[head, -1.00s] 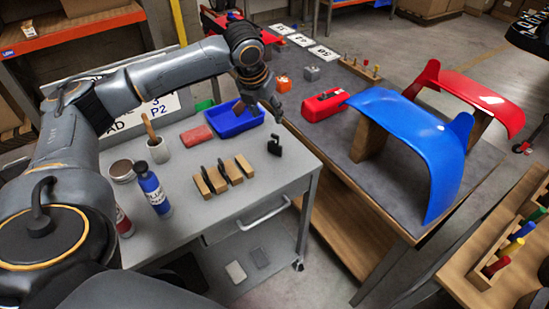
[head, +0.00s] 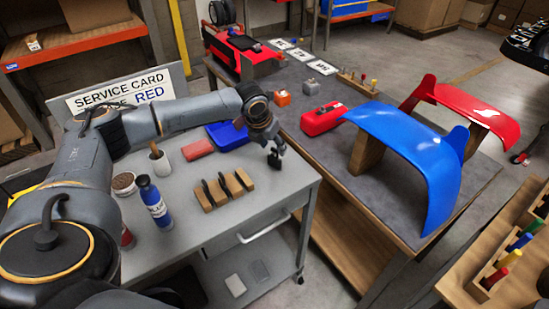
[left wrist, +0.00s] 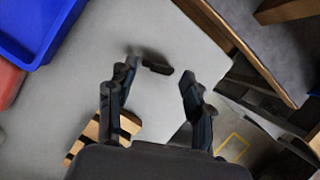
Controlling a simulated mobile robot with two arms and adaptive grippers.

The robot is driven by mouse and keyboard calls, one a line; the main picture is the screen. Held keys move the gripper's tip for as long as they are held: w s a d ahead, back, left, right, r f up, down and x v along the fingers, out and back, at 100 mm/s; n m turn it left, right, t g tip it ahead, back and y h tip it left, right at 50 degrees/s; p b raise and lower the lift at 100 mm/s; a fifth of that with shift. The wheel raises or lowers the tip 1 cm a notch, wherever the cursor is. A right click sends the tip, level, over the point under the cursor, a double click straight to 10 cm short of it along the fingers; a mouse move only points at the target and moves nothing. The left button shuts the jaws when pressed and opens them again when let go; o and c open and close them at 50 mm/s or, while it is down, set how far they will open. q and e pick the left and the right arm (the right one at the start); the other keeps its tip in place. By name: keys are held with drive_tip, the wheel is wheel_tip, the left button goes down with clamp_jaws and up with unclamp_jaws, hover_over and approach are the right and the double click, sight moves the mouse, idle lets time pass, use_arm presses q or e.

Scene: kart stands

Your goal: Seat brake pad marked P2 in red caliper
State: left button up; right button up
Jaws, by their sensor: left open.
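My left gripper (head: 276,146) is open and points down over the right end of the grey cart top. A small black piece (head: 274,158), likely a brake pad, is just below it, partly hidden by the fingers; its marking cannot be read. In the left wrist view the dark piece (left wrist: 155,66) shows between and just beyond the open fingertips (left wrist: 160,72). Other dark pads stand in a wooden rack (head: 240,194) on the cart. A red block (head: 322,119), possibly the red caliper, lies on the dark table to the right. My right gripper is not in view.
The cart top (head: 270,190) also holds a blue tray (head: 228,134), red block (head: 197,148), cup (head: 160,163) and blue bottle (head: 153,203). A service card (head: 118,92) behind reads "RED". A blue fender (head: 410,150) stands beside the red block on the table.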

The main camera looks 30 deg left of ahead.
sight(274, 149)
use_arm(q)
drive_tip(key=x, duration=0.2)
drive_tip(key=shift+w+d+f, duration=0.1)
drive_tip(key=shift+w+f, duration=0.05)
drive_tip(key=shift+f, duration=0.05)
drive_tip(key=shift+w+f, duration=0.15)
drive_tip(key=shift+f, duration=0.2)
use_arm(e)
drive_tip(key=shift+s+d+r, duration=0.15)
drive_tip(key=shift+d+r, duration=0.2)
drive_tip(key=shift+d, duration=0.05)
use_arm(q)
drive_tip(key=shift+c, duration=0.4)
clamp_jaws()
drive_tip(key=shift+r, duration=0.1)
